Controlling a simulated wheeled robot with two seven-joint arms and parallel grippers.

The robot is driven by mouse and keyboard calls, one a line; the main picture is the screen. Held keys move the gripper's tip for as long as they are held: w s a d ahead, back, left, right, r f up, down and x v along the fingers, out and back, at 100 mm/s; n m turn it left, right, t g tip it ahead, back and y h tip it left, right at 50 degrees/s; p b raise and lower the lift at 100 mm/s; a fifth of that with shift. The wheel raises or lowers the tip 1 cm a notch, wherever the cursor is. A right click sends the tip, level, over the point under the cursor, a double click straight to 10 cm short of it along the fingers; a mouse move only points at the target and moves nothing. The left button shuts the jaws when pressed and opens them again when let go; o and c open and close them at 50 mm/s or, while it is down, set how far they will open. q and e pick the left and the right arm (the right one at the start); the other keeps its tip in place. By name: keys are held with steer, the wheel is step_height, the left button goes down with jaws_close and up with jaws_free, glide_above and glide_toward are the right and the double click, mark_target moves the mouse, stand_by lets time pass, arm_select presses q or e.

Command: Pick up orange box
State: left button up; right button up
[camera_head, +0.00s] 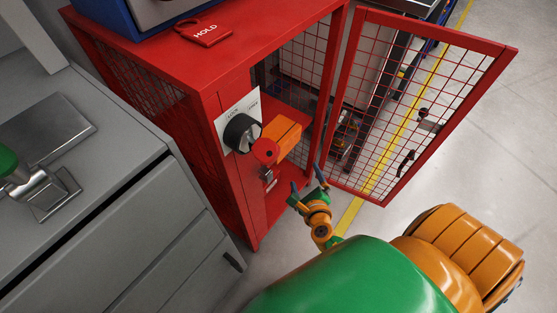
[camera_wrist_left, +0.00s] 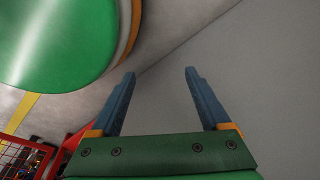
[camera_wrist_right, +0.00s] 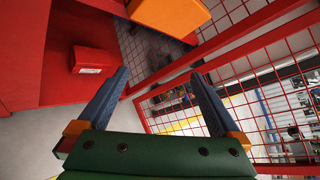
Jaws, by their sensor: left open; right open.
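The orange box (camera_head: 286,140) sits inside the red cabinet, on a red shelf behind its front frame. In the right wrist view an orange block (camera_wrist_right: 170,14), apparently the same box, is cut off by the top edge. My right gripper (camera_head: 306,181) is open and empty in front of the cabinet opening, below and right of the box, and apart from it. Its open fingers also show in the right wrist view (camera_wrist_right: 158,82). My left gripper (camera_wrist_left: 159,73) is open and empty in the left wrist view, over grey floor or a surface.
The red cabinet (camera_head: 220,85) has its mesh door (camera_head: 425,100) swung open to the right. A black dial (camera_head: 241,133) and a red lock-like part (camera_head: 265,152) are on its front. A red HOLD tag (camera_head: 207,36) lies on top. Grey drawers (camera_head: 150,240) stand left.

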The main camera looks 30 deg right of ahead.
mark_target(290, 145)
steer(key=w+n+t+b, duration=0.1)
steer(key=w+n+b, duration=0.1)
steer(key=w+n, duration=0.1)
steer(key=w+d+r+n+t+b, duration=0.1)
steer(key=w+n+t+b, duration=0.1)
steer(key=w+n, duration=0.1)
steer(key=w+n+t+b, duration=0.1)
steer(key=w+n+b, duration=0.1)
steer(key=w+n, duration=0.2)
steer(key=shift+w+d+r, duration=0.25)
steer(key=shift+w+r, duration=0.15)
steer(key=c, duration=1.4)
steer(key=shift+c, duration=0.8)
arm_select(q)
step_height(290, 145, down, 10)
steer(key=w, duration=0.2)
steer(key=shift+w+d+r, duration=0.2)
steer(key=shift+w+d, duration=0.15)
steer(key=shift+d, duration=0.05)
arm_select(e)
steer(key=shift+r, duration=0.1)
arm_select(q)
steer(key=shift+r, duration=0.1)
arm_select(e)
steer(key=shift+r, duration=0.1)
